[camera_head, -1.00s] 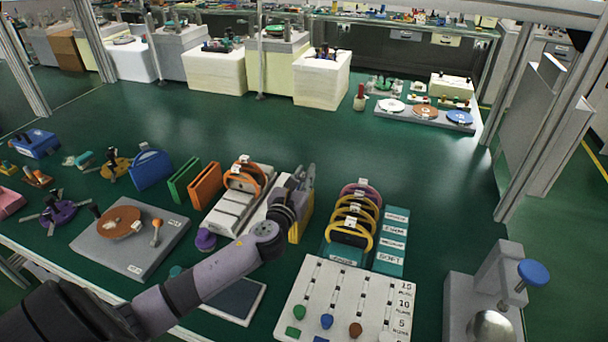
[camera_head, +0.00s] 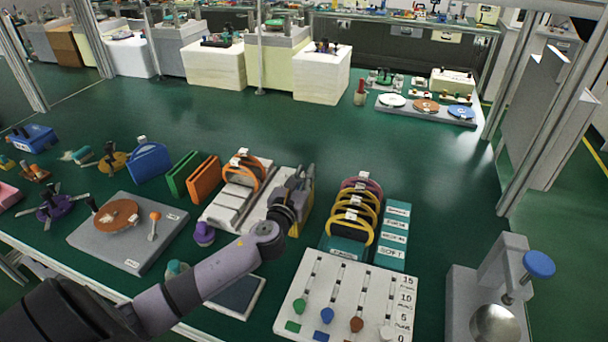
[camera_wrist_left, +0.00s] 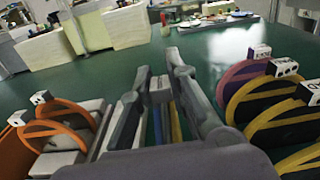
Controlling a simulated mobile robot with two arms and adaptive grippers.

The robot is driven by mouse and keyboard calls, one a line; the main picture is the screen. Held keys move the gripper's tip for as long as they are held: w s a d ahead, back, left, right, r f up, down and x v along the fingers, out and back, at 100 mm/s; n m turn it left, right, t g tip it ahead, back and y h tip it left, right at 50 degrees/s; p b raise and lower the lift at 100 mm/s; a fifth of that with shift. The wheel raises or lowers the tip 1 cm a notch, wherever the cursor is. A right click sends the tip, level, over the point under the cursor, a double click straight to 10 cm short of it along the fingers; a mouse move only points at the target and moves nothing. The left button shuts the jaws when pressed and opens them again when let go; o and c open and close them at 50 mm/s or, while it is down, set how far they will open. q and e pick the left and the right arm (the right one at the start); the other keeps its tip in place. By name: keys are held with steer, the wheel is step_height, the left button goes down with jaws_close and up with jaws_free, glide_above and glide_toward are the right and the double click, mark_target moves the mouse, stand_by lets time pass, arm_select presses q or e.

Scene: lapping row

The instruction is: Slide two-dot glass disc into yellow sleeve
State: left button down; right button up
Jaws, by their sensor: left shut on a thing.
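My left gripper (camera_head: 303,180) is by the yellow sleeve (camera_head: 307,214), between the orange-ringed rack and the teal rack. In the left wrist view its fingers (camera_wrist_left: 172,75) are shut on a small grey block (camera_wrist_left: 160,90), which looks like the tag of the glass disc. The clear disc itself and the dots on the tag cannot be made out. Yellow and blue upright strips (camera_wrist_left: 176,122) show below, between the fingers. The fingers hide part of the sleeve, so I cannot tell whether the disc is inside it. My right gripper is not in view.
Purple and yellow rings (camera_head: 361,213) with tags stand in a teal rack at the right. Orange rings (camera_head: 241,176) stand in a white rack at the left. A slider board (camera_head: 345,290) lies in front.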

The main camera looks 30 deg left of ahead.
arm_select(q)
steer(key=shift+f+b, duration=0.8)
steer(key=shift+f, duration=0.3)
steer(key=c, duration=1.5)
jaws_free()
steer(key=shift+o, duration=0.2)
steer(key=v, duration=1.2)
